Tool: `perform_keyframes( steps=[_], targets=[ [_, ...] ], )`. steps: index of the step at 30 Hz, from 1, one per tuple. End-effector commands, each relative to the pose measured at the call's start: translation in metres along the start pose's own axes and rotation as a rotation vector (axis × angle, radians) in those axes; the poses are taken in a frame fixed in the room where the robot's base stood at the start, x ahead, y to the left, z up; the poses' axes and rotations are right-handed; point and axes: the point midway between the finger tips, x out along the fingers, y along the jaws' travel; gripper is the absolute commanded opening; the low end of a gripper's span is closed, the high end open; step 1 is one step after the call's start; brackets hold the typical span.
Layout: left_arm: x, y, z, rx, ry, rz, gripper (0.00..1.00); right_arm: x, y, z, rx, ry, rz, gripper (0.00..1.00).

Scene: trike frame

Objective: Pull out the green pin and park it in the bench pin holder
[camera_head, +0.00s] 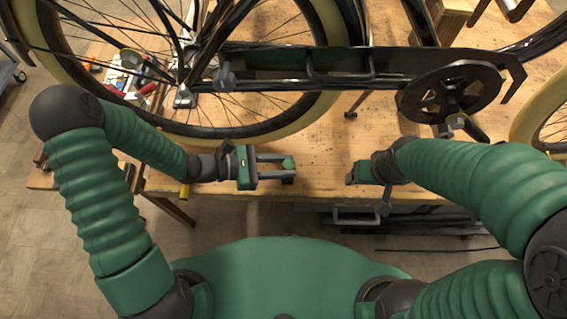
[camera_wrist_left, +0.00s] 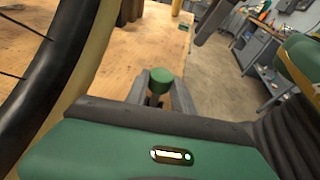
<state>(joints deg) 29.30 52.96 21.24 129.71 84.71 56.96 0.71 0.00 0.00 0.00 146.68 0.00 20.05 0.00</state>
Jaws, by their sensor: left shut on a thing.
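The green pin (camera_head: 289,162) shows its round green head at the fingertips of my left gripper (camera_head: 284,169). In the left wrist view the green pin (camera_wrist_left: 160,80) sits at the ends of the two grey fingers (camera_wrist_left: 156,95), which are shut on it. The pin's lower part is hidden. The left gripper is near the bench's front edge, short of the bicycle wheel. My right gripper (camera_head: 352,174) is to the right, also near the front edge, and its jaws do not show clearly. I cannot make out the bench pin holder in either view.
The trike frame (camera_head: 375,63) with its chainring (camera_head: 450,92) and spoked wheel (camera_head: 310,105) fills the back of the wooden bench (camera_head: 330,140). Small tools (camera_head: 130,75) lie at the left. The bench surface between the wheel and my grippers is clear.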

Motion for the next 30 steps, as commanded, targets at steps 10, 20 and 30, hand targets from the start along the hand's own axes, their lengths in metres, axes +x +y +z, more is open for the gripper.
perform_keyframes(
  steps=[10, 20, 30],
  targets=[
    [0.003, 0.0, -0.009, 0.0, 0.0, 0.0, 0.0, 0.007, 0.0, 0.002, 0.0, 0.0, 0.0, 0.73],
    [0.005, 0.0, -0.017, 0.0, 0.0, 0.0, 0.0, 0.012, 0.0, 0.003, 0.0, 0.0, 0.0, 0.73],
    [0.007, 0.0, -0.025, 0.001, 0.0, 0.0, 0.0, 0.018, 0.0, 0.004, 0.0, 0.0, 0.0, 0.73]
  ],
)
